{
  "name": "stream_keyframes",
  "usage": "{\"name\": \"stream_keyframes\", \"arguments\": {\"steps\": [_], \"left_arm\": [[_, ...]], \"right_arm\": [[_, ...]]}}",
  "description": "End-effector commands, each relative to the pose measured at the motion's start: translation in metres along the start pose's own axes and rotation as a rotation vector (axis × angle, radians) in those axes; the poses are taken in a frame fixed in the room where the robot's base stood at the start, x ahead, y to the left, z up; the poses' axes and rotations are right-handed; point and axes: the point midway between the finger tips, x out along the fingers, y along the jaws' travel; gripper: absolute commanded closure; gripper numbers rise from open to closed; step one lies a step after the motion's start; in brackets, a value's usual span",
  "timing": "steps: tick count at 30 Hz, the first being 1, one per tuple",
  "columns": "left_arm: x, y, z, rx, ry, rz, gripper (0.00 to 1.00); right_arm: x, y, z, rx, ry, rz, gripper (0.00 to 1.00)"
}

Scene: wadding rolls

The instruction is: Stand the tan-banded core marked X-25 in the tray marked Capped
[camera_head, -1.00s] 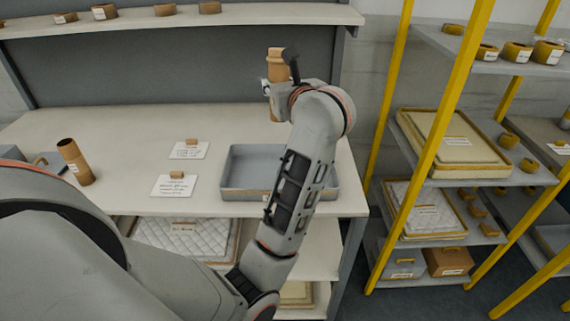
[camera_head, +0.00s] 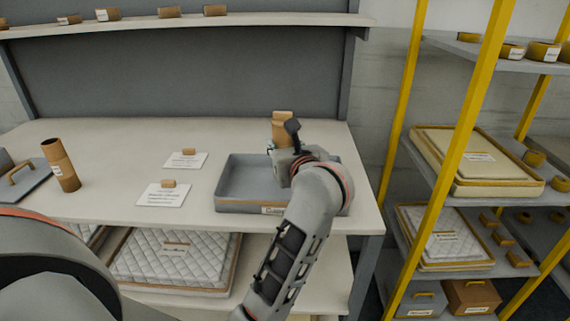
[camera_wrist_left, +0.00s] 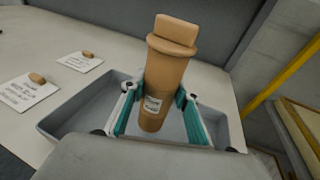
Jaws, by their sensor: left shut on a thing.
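The tan core (camera_wrist_left: 165,75) stands nearly upright between the fingers of my left gripper (camera_wrist_left: 158,112) in the left wrist view. It has a block-shaped cap on top and a small white label whose text is too small to read. My left gripper is shut on it. In the head view the core (camera_head: 282,130) shows above my left gripper (camera_head: 284,152), over the grey tray (camera_head: 240,208). The tray also shows in the left wrist view (camera_wrist_left: 65,125). I cannot tell whether the core's base touches the tray floor. My right gripper is not in view.
Another brown core (camera_head: 62,165) stands at the left of the table (camera_head: 120,135). Two white cards, an upper one (camera_head: 186,161) and a lower one (camera_head: 160,196), lie left of the tray. A yellow-posted rack (camera_head: 440,190) stands at the right. A shelf (camera_head: 240,25) runs above the table.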

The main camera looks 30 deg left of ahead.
Motion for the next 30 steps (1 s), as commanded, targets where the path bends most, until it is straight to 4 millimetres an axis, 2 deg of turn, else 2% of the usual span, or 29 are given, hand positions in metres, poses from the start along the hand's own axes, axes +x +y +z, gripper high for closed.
{"name": "stream_keyframes", "arguments": {"steps": [1, 6, 9, 15, 20, 21, 23, 30], "left_arm": [[0.003, 0.0, -0.011, 0.005, 0.003, 0.001, 0.91], [0.008, -0.001, -0.038, 0.008, 0.006, 0.002, 0.91], [0.008, 0.0, -0.04, 0.004, 0.003, 0.0, 0.91], [0.007, 0.0, -0.035, 0.0, 0.0, 0.0, 0.91], [0.008, 0.0, -0.041, 0.002, 0.002, 0.0, 0.91], [0.008, 0.0, -0.04, 0.002, 0.002, 0.0, 0.65], [0.008, 0.0, -0.04, 0.001, 0.001, 0.0, 0.53], [0.008, 0.0, -0.04, 0.001, 0.001, 0.0, 0.53]], "right_arm": [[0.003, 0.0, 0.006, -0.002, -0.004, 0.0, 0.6], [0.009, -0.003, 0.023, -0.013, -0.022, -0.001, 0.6], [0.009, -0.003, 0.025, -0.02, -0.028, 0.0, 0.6], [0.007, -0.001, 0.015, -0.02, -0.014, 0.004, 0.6], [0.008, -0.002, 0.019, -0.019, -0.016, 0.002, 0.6], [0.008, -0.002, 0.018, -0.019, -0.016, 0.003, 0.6], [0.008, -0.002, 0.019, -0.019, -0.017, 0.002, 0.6], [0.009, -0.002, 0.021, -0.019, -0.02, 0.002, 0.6]]}}
